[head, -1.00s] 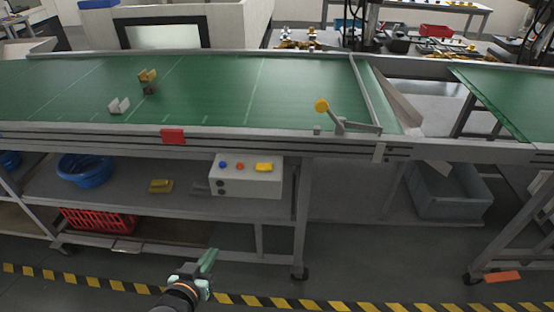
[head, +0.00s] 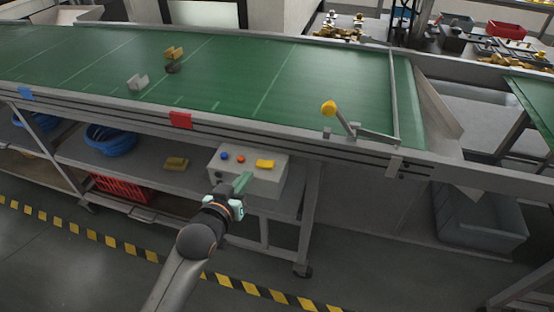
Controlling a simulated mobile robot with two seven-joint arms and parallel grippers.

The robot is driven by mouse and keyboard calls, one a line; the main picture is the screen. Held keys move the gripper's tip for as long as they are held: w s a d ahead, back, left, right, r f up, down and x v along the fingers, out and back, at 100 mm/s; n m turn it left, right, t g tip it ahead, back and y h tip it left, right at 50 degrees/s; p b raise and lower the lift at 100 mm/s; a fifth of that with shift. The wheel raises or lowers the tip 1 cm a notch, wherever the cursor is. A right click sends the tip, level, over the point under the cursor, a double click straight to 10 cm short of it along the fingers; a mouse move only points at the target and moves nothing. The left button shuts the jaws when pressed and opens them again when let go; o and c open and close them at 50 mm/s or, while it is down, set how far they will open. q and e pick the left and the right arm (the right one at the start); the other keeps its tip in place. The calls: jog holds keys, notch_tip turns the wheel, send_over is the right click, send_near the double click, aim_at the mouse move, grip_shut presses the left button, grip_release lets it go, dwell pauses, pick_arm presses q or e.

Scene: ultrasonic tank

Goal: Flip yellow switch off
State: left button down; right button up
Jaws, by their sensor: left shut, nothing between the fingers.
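The yellow switch (head: 265,163) sits on top of a light grey control box (head: 268,185) under the conveyor's front edge. A blue button (head: 224,155) and an orange-red button (head: 241,159) are to its left on the same box. My left gripper (head: 244,181) is shut and empty, in front of the box and overlapping its front face in the head view. Its fingertips show just below and left of the yellow switch; I cannot tell whether they touch the box. My right gripper is not in view.
The green conveyor (head: 260,75) runs above the box, with a yellow-knobbed lever (head: 329,108) at its edge. A blue basket (head: 110,139), a yellow block (head: 176,163) and a red crate (head: 120,188) are at left. A grey bin (head: 480,220) stands at right.

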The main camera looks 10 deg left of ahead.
pick_arm(q)
jog(key=shift+w+d+r, duration=0.4)
jog(key=shift+w+r, duration=0.15)
jog(key=shift+w, duration=0.05)
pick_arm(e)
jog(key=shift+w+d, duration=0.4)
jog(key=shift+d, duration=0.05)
pick_arm(q)
send_over(266, 173)
jog(key=shift+a+f, duration=0.15)
jog(key=shift+f, duration=0.5)
jog(key=shift+a+f, duration=0.15)
jog(key=shift+f, duration=0.45)
jog(key=f, duration=0.2)
jog(key=shift+d+f, duration=0.2)
jog(key=shift+f, duration=0.8)
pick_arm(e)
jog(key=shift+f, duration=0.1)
